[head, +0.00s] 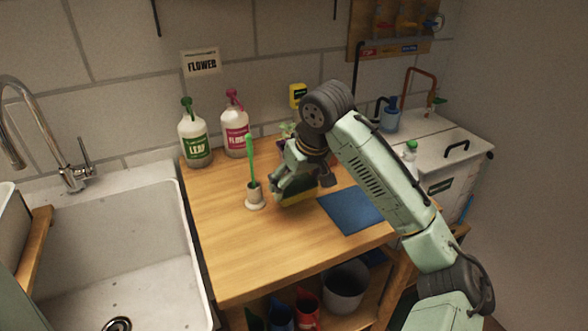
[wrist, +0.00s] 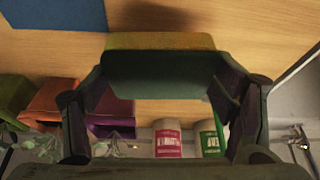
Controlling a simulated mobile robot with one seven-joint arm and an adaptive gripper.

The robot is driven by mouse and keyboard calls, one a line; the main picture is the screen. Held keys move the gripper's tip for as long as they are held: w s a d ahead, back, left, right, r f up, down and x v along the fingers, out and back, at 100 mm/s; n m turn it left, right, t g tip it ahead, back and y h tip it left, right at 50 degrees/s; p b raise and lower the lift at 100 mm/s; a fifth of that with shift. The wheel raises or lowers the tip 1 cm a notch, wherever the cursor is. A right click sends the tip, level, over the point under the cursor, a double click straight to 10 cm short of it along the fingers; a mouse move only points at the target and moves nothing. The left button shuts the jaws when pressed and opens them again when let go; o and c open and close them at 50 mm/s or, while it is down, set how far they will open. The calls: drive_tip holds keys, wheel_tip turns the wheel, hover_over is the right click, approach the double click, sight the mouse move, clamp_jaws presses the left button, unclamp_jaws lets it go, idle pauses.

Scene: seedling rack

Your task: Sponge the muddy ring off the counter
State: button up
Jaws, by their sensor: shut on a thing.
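My gripper (head: 292,188) is over the middle of the wooden counter (head: 235,255), shut on a sponge (head: 297,196) with a yellow side and a dark green side. In the wrist view the sponge (wrist: 160,62) spans between the two fingers of my gripper (wrist: 160,82). A dark shadow lies on the wood just beyond it. I cannot tell whether the sponge touches the counter. No muddy ring is clearly visible; the arm and gripper hide part of the counter.
A green brush in a white holder (head: 255,203) stands close left of my gripper. A blue mat (head: 350,210) lies to the right. Two spray bottles, green-labelled (head: 194,140) and pink-labelled (head: 235,128), stand behind. The sink (head: 115,250) is left. The counter's front is clear.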

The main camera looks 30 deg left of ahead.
drive_tip(key=shift+r, duration=1.5)
drive_tip(key=shift+s, duration=0.1)
